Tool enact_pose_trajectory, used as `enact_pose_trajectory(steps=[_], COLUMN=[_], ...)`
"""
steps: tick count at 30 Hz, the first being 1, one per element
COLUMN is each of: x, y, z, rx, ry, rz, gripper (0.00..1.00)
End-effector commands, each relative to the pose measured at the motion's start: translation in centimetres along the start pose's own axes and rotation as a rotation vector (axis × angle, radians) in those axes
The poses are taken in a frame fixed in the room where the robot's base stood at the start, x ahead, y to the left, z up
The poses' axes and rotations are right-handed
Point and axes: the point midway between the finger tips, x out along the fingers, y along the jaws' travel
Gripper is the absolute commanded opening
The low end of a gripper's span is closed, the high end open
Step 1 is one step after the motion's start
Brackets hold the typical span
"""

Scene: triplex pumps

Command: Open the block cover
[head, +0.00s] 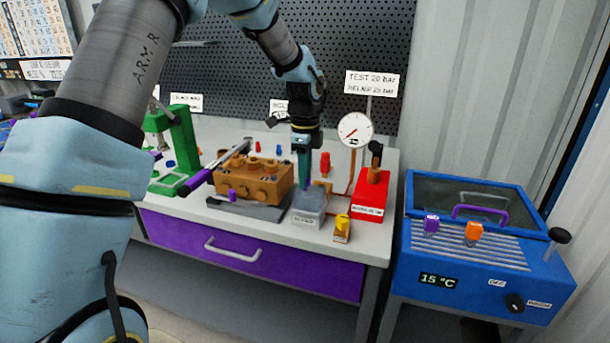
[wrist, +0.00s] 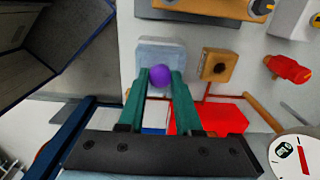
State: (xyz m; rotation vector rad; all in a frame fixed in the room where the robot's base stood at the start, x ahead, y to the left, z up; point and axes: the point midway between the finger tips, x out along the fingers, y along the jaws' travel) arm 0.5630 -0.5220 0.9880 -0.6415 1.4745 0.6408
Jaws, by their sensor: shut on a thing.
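A small pale grey box (head: 309,206) with a white label on its front stands on the bench, right of the brown pump block (head: 254,178). I cannot tell for sure whether its top is the block cover. My gripper (head: 305,183) points down over this box. In the wrist view my green fingers (wrist: 160,80) are shut on a round purple knob (wrist: 158,75), with the grey box (wrist: 166,50) right behind it. The knob is mostly hidden by the fingers in the head view. Any gap between knob and box cannot be made out.
A red unit (head: 371,195) and a pressure gauge (head: 355,129) stand to the right. A small yellow-topped valve (head: 342,226) sits at the front edge. A green press (head: 172,150) is at the left. A blue chiller (head: 480,245) stands beside the bench.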

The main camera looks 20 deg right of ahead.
Motion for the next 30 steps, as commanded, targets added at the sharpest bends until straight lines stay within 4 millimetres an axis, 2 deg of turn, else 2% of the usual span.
enact_pose_trajectory(steps=[11,24,30], x=[-0.1,-1.2,-1.4], y=[0.1,0.1,0.1], z=[-0.5,-3.5,-3.9], rx=[0.005,0.006,0.001], ry=[-0.039,-0.349,-0.417], rz=[0.005,0.008,0.004], gripper=[0.00,0.00,0.00])
